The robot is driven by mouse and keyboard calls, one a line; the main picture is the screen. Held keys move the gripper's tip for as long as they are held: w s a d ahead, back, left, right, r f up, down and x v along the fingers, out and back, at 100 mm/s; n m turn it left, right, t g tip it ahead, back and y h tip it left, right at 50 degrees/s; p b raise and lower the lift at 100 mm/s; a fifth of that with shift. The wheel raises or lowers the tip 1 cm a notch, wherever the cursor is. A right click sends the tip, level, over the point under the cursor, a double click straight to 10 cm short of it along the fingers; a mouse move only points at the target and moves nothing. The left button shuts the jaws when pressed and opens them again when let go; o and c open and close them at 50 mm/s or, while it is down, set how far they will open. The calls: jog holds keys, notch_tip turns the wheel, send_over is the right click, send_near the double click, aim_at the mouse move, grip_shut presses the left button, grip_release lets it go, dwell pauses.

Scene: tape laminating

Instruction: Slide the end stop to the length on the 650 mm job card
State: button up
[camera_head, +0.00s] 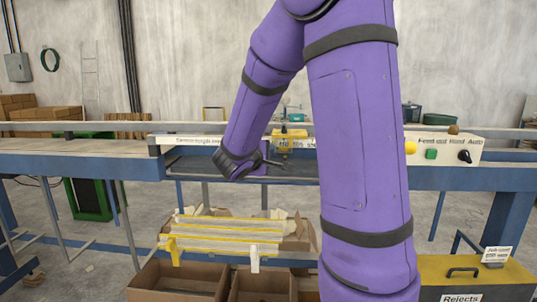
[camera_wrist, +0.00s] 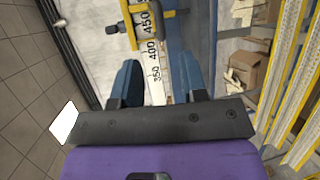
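The yellow end stop (camera_head: 290,133) sits on the blue bench rail behind my arm. In the wrist view the yellow end stop (camera_wrist: 129,24) with a dark knob is at the top, beside the 450 mark. The white scale (camera_wrist: 152,50) shows 350, 400 and 450, with 350 nearest my gripper. My gripper (camera_wrist: 158,68) is open, its two blue fingers apart over the scale and short of the end stop. In the head view my gripper (camera_head: 262,163) is left of and below the end stop. The job card (camera_head: 497,254) stands at the lower right.
A yellow "Rejects" box (camera_head: 462,272) stands at the lower right. A control panel (camera_head: 443,148) with buttons is right of my arm. Yellow-edged strips (camera_head: 225,235) lie below the bench, above open cardboard boxes (camera_head: 180,279). My arm hides part of the bench.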

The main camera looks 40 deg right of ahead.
aim_at(282, 154)
jog(key=x, duration=1)
jog(key=shift+d, duration=0.25)
jog(key=shift+s, duration=0.1)
grip_shut()
